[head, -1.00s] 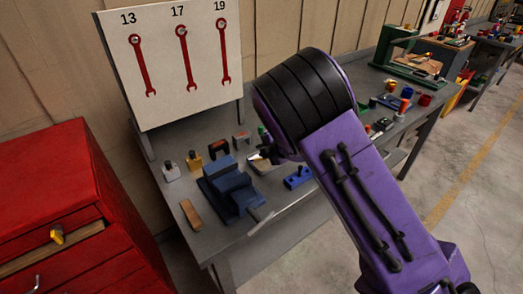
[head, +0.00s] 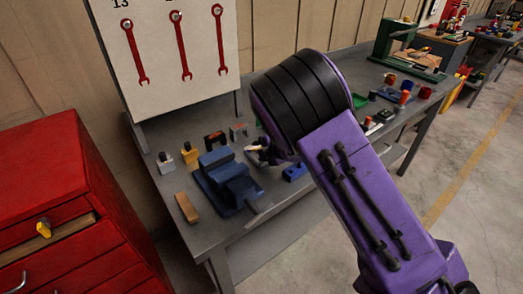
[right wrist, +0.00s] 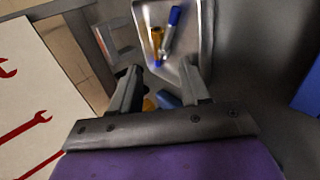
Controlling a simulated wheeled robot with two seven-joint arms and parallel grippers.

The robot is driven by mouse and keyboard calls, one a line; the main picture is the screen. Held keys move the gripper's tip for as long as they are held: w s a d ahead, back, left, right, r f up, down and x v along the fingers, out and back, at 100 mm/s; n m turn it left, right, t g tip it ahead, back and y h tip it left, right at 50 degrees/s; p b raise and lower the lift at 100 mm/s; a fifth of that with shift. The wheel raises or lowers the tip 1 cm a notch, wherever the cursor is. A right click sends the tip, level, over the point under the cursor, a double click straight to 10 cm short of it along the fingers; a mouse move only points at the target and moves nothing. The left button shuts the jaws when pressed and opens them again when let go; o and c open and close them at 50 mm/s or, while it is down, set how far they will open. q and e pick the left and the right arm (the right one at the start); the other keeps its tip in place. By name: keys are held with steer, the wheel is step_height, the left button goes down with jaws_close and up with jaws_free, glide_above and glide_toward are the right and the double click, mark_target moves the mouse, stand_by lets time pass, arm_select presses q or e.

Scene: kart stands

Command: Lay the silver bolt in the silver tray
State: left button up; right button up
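My right arm crosses the head view, and my right gripper (head: 257,152) is partly hidden behind it, above the workbench beside the blue vise (head: 228,182). In the right wrist view the right gripper (right wrist: 160,82) has its two fingers apart with nothing clearly held between them. A silver tray (right wrist: 205,40) lies beyond the fingertips. An orange-yellow piece (right wrist: 157,38) and a blue piece (right wrist: 174,17) with a silvery end lie in it. I cannot make out the silver bolt with certainty. My left gripper is not in view.
The grey workbench (head: 205,235) holds a wooden block (head: 187,208), a grey block with a knob (head: 166,163) and a yellow one (head: 190,154). A red cabinet (head: 45,180) with an ajar drawer stands left. A wrench board (head: 165,80) rises behind.

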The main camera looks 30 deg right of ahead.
steer(key=shift+s+r, duration=0.1)
steer(key=v, duration=1)
steer(key=shift+b, duration=0.3)
steer(key=shift+s, duration=0.1)
